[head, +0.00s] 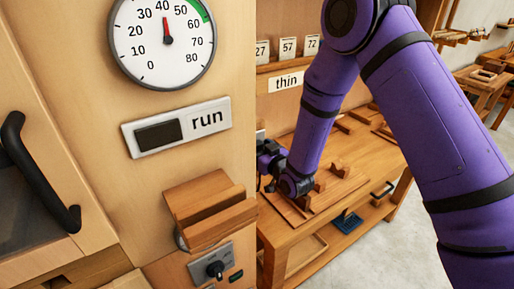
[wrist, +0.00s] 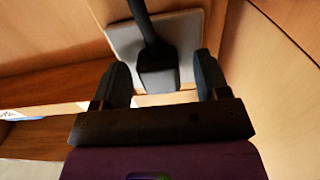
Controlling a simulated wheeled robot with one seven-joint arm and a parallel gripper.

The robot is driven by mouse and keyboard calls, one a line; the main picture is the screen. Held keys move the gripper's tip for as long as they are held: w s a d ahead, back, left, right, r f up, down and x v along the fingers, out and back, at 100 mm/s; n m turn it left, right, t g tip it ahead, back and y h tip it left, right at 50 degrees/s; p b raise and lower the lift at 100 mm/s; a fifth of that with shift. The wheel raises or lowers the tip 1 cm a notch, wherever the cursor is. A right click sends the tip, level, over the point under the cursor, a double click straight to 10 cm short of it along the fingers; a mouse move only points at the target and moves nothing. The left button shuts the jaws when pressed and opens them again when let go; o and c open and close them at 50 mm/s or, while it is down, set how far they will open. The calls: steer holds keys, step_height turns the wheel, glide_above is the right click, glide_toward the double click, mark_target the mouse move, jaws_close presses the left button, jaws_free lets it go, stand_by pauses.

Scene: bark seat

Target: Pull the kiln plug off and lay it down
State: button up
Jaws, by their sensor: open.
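The kiln plug (wrist: 158,76) shows in the wrist view as a dark block with a thick black cable running up from it. It sits against a pale grey plate (wrist: 124,42) on a wooden surface. My gripper (wrist: 162,68) is open, with one dark finger on each side of the plug. Gaps show between the fingers and the plug, and nothing is held. In the head view my purple arm reaches down behind the panel edge. The gripper's fingers and the plug are hidden there.
The wooden panel carries a dial (head: 163,40), a run display (head: 178,127), a wooden ledge (head: 208,208) and a knob plate (head: 212,267). A black handle (head: 38,172) is at the left. A wooden bench (head: 350,190) holds wooden pieces. A wooden wall (wrist: 270,75) stands close right of the gripper.

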mark_target(260, 149)
jaws_close()
steer(key=shift+v, duration=2.95)
steer(key=shift+f, duration=0.1)
steer(key=f+g+h, duration=0.1)
steer(key=f+g, duration=0.1)
steer(key=f, duration=0.2)
steer(key=f+g+h, duration=0.2)
steer(key=f+g, duration=0.1)
steer(key=f, duration=0.2)
steer(key=a+f+g+h, duration=0.1)
steer(key=f+g+h, duration=0.1)
steer(key=f, duration=0.2)
steer(key=shift+a+f+g, duration=0.1)
steer(key=shift+f+g, duration=0.2)
steer(key=shift+g, duration=0.1)
steer(key=shift+s+f+g+h, duration=0.2)
steer(key=shift+f+g+h, duration=0.1)
steer(key=shift+f+g, duration=0.1)
steer(key=shift+f, duration=2.3)
